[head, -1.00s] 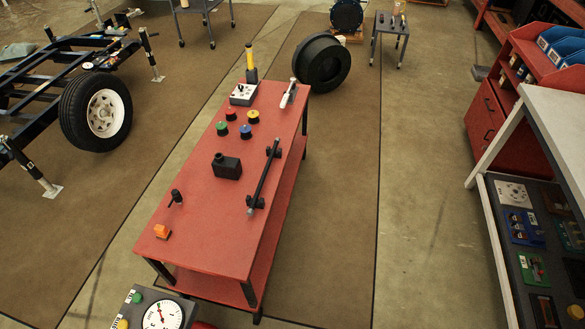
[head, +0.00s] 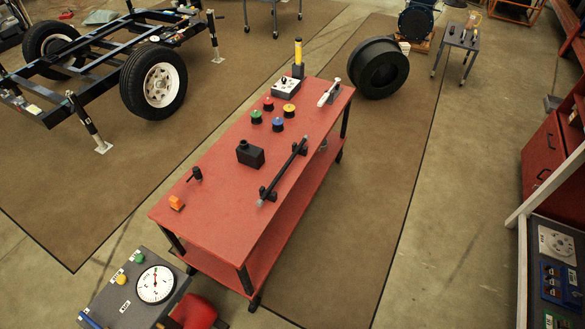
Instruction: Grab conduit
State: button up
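A long thin dark rod (head: 285,172), which looks like the conduit, lies along the right side of the red table (head: 225,218) in the head view. It rests on two small black supports, one near each end. Its near end looks grey. Nothing is touching it from above. My gripper is not in view.
The tabletop also holds a black box (head: 250,154), several coloured buttons, an orange block (head: 176,203) and a yellow-topped lamp (head: 298,58). A gauge panel (head: 155,284) stands at the near left. A trailer frame with wheels (head: 154,83) is behind.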

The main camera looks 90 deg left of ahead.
aim_at(261, 202)
jog(key=u, duration=1.6)
jog(key=i, duration=1.4)
jog(key=u, duration=0.65)
